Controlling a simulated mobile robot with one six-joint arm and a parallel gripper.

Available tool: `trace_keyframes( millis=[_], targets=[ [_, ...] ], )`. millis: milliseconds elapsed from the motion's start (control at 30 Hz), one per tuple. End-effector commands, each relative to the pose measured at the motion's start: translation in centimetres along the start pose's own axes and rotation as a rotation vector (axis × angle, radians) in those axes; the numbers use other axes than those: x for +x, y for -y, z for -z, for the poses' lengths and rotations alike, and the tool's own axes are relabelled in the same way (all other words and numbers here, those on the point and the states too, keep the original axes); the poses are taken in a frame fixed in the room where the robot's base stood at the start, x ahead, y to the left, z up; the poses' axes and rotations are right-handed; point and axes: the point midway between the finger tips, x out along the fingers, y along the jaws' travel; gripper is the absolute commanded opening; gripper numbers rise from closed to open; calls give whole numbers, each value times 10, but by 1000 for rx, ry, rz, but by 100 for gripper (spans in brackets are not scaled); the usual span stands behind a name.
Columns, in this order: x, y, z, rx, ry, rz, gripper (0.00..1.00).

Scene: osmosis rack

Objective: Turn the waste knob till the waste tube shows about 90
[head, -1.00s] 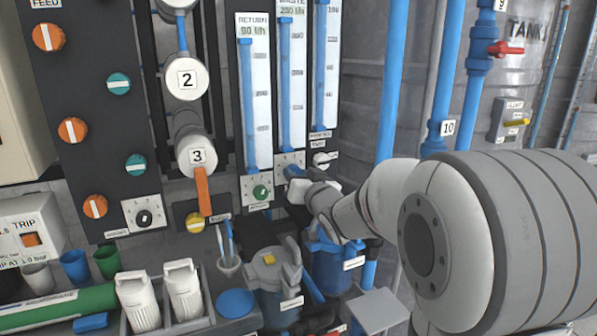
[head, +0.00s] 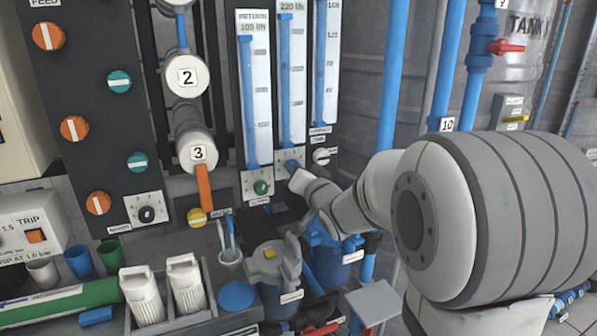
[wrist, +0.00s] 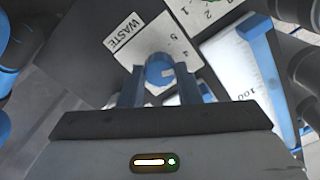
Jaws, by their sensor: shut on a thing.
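The blue waste knob (wrist: 159,70) sits on a white dial plate (wrist: 150,42) marked WASTE with numbers around it, in the wrist view. My gripper (wrist: 161,82) is shut on this knob, one finger on each side. In the head view my gripper (head: 298,178) reaches the plate under the middle tube and hides most of the knob. The waste tube (head: 292,75) is that middle tube, with a blue column reaching near its top. Its readout (head: 292,6) shows about 220 l/h.
Housings (head: 275,270) stand under the panel.

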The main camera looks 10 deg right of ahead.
Motion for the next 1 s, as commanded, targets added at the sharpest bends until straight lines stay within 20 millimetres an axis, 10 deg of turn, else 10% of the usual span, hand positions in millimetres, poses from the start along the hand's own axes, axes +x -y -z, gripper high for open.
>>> trace_keyframes(
  millis=[100, 133, 367, 667, 1000],
  targets=[
    [0, -1, -1, 0, 1, -1, 8],
    [0, -1, -1, 0, 1, -1, 33],
    [0, 0, 0, -1, 1, -1, 52],
    [-4, 0, 0, -1, 0, -1, 52],
    [-57, 0, 1, -1, -1, -3, 52]
  ],
)
